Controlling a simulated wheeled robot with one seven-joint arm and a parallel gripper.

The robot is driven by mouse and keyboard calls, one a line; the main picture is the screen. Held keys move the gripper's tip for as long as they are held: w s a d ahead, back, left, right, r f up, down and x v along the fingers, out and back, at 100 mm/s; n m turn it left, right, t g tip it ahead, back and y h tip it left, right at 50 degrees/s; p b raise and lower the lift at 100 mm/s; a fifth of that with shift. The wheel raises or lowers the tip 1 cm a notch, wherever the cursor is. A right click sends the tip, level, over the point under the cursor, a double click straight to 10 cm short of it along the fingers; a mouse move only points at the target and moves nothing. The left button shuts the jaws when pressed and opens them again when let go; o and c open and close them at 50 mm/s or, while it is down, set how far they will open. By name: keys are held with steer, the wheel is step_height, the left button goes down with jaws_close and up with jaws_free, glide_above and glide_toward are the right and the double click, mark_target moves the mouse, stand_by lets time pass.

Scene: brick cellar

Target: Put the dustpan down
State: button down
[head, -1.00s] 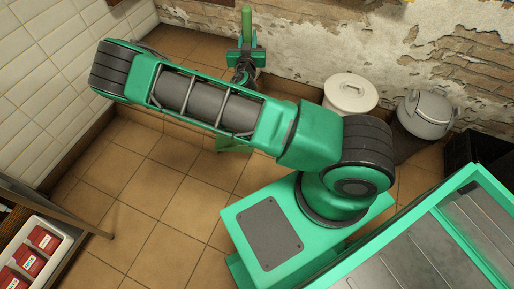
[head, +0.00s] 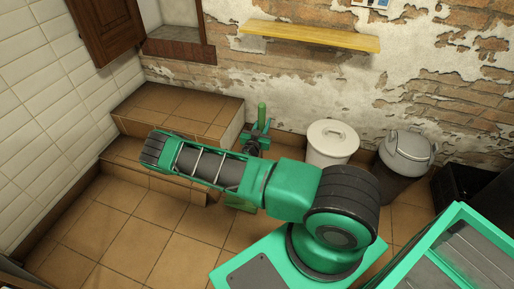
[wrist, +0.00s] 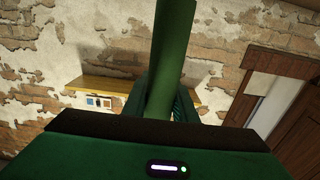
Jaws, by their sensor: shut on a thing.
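My gripper (head: 259,130) is at the end of my arm, in front of the back wall and left of the white bin. It is shut on the green handle of the dustpan (head: 262,112), which stands up above the jaws. In the wrist view the round green handle (wrist: 170,60) runs upright between the jaws. A lighter green flat piece (head: 241,204) shows below my arm and looks like the pan. My arm hides much of it, so I cannot tell whether it touches the floor.
Tiled steps (head: 180,103) stand at the back left. A white lidded bin (head: 333,143) and a grey bin (head: 405,155) stand by the brick wall, with a black crate (head: 456,190) at right. A yellow shelf (head: 310,36) hangs above. The tiled floor (head: 130,225) at left is clear.

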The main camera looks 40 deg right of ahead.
steer(key=shift+f, duration=2.7)
steer(key=c, duration=1.4)
jaws_free()
steer(key=shift+c, duration=0.2)
steer(key=shift+a, duration=0.1)
steer(key=v, duration=1.2)
